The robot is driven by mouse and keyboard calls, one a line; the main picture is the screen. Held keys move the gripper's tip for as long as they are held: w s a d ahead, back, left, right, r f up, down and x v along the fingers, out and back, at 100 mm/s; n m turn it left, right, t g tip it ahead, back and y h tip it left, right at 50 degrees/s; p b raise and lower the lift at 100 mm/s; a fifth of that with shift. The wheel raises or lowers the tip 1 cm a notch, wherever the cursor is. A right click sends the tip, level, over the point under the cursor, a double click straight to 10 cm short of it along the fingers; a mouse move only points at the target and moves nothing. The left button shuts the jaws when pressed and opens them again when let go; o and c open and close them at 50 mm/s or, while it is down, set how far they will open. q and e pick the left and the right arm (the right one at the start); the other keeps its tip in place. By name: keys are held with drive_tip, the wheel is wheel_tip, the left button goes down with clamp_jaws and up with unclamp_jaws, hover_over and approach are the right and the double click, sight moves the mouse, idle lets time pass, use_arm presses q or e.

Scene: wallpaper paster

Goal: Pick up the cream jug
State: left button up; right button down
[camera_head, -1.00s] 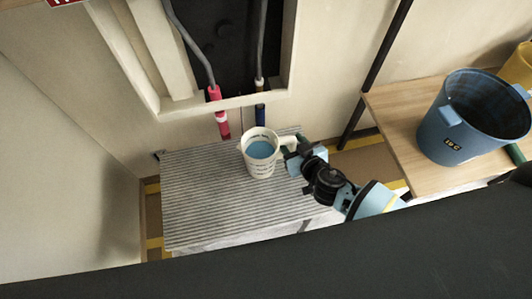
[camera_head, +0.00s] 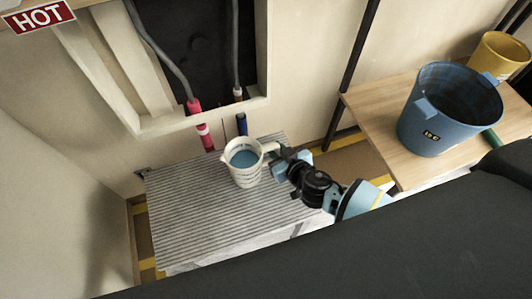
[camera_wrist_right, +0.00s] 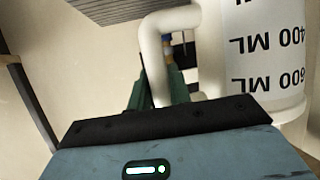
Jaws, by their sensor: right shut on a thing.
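The cream jug (camera_head: 237,178) is a pale measuring jug with dark volume marks and blue liquid inside. It is upright, or nearly so, over the grey ribbed tabletop (camera_head: 190,215). I cannot tell whether its base touches the top. My right gripper (camera_head: 279,155) is shut on the jug's handle, on its right side. In the right wrist view the handle (camera_wrist_right: 151,50) passes at the green fingers (camera_wrist_right: 172,88), and the jug's marked wall (camera_wrist_right: 268,50) fills the right, its lettering upside down. My left gripper is not in view.
A wooden bench (camera_head: 375,120) at the right bears a blue bucket (camera_head: 432,125) and a yellow bucket (camera_head: 497,55). The tabletop left of the jug is clear.

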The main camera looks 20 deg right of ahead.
sight(278, 145)
drive_tip(key=shift+w+r, duration=0.1)
drive_tip(key=shift+r, duration=0.4)
wheel_tip(278, 145, up, 3)
drive_tip(key=shift+f+p, duration=0.2)
drive_tip(key=shift+p, duration=0.5)
drive_tip(key=s+a+r, duration=0.1)
drive_tip(key=s+a, duration=0.1)
drive_tip(key=s, duration=1.4)
drive_tip(key=shift+a+r+b, duration=0.15)
drive_tip(key=shift+r+b, duration=0.1)
drive_tip(key=shift+b, duration=0.2)
drive_tip(key=shift+w, duration=0.15)
